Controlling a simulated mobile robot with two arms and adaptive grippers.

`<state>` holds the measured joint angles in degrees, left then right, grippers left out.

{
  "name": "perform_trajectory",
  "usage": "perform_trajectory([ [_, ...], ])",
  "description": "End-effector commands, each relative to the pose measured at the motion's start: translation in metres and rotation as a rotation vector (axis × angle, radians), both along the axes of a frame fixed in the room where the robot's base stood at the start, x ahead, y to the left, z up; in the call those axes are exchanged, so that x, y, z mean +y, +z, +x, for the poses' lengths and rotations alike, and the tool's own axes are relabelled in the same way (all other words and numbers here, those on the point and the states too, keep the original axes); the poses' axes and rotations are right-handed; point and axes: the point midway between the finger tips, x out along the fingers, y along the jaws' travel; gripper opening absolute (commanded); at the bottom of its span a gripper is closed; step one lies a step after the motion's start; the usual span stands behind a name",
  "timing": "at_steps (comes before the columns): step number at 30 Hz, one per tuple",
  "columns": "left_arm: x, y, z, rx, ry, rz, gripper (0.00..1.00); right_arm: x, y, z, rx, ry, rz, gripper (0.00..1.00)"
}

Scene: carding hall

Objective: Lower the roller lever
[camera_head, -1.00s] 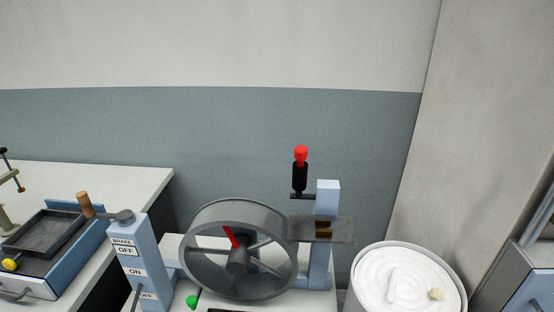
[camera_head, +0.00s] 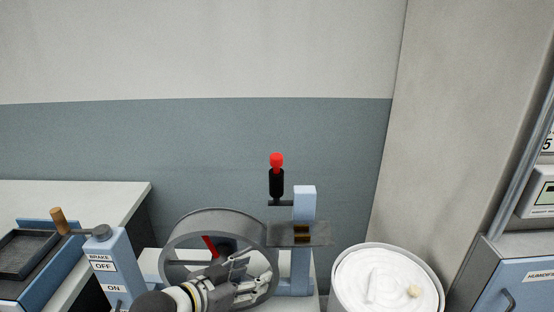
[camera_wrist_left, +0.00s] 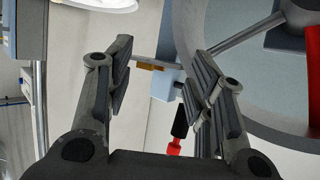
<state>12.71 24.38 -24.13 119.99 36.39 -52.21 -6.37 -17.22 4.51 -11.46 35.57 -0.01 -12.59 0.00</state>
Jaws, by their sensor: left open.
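The roller lever (camera_head: 277,180) has a black grip with a red knob on top and stands upright beside a light-blue post (camera_head: 304,240). In the left wrist view the lever (camera_wrist_left: 180,122) shows with its red end low in the picture, partly behind the right-hand finger. My left gripper (camera_head: 243,275) is in front of the grey spoked wheel (camera_head: 205,219), below the lever and apart from it. In the left wrist view its two fingers (camera_wrist_left: 158,85) are spread with nothing between them. My right gripper is not seen.
A brake post (camera_head: 110,262) with a wooden-handled crank stands left of the wheel. A round can of white sliver (camera_head: 385,280) stands to the right. A blue cabinet (camera_head: 515,280) is at far right. The wall behind the lever is clear.

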Motion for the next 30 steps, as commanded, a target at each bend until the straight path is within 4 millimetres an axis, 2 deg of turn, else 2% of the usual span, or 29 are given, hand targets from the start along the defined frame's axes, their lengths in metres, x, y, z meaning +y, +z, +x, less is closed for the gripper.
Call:
perform_trajectory([
  [1,-0.001,0.014,0.012,-0.035,-0.014,-0.011,0.49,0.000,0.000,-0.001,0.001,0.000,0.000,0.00],
  [5,-0.005,0.053,0.038,-0.121,-0.048,-0.055,0.49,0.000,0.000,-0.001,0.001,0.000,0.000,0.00],
  [8,-0.004,0.089,0.059,-0.194,-0.068,-0.095,0.49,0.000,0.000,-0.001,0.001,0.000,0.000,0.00],
  [12,0.003,0.141,0.086,-0.289,-0.080,-0.151,0.49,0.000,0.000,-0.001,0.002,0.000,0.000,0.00],
  [15,0.009,0.168,0.098,-0.334,-0.079,-0.183,0.49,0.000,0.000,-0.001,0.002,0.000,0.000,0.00],
  [18,0.013,0.184,0.105,-0.360,-0.078,-0.202,0.49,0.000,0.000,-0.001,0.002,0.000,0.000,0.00],
  [22,0.012,0.191,0.110,-0.369,-0.077,-0.212,0.49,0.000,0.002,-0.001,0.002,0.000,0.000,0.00],
  [30,-0.016,0.194,0.138,-0.368,-0.076,-0.213,0.49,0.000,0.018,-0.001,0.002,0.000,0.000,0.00],
])
